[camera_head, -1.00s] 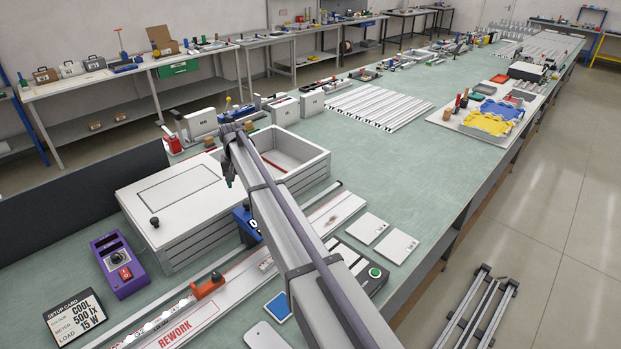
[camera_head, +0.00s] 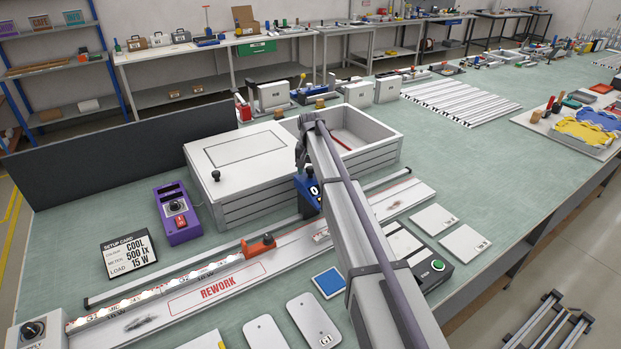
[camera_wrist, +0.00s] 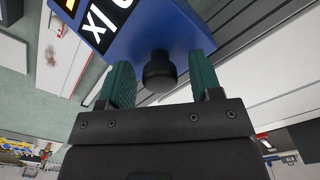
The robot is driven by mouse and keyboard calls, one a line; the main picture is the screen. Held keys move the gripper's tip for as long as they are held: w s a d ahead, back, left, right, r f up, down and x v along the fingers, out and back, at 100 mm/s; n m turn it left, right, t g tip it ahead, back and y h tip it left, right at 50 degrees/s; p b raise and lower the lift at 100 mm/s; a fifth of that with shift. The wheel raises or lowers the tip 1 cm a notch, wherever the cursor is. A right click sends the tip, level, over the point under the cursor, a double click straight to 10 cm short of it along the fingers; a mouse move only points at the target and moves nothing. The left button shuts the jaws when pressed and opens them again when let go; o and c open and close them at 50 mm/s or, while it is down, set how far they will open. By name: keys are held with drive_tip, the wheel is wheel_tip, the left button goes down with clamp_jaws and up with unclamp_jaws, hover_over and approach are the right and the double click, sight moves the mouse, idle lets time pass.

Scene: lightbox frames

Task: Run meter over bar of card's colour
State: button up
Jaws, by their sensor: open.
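The setup card (camera_head: 130,253) reads COOL, 500 LX and 15 W. The blue meter (camera_head: 308,195) stands in front of the white box, partly hidden by my arm; its label shows upside down in the wrist view. My gripper (camera_wrist: 162,70) is open, with its two green fingers on either side of the meter's black knob (camera_wrist: 158,74). In the head view the gripper is mostly hidden by my arm. A light bar with lit lamps (camera_head: 133,302) lies along the rail at the front left, beside a REWORK strip (camera_head: 216,289).
A purple control box (camera_head: 178,213) with a red switch stands left of the white lidded box (camera_head: 245,160). An orange slider (camera_head: 258,246) sits on the rail. White tags, a blue square (camera_head: 328,283) and a panel with a green button (camera_head: 437,265) lie in front.

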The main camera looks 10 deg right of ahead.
drive_tip(key=shift+r, duration=0.1)
clamp_jaws()
idle(0.4)
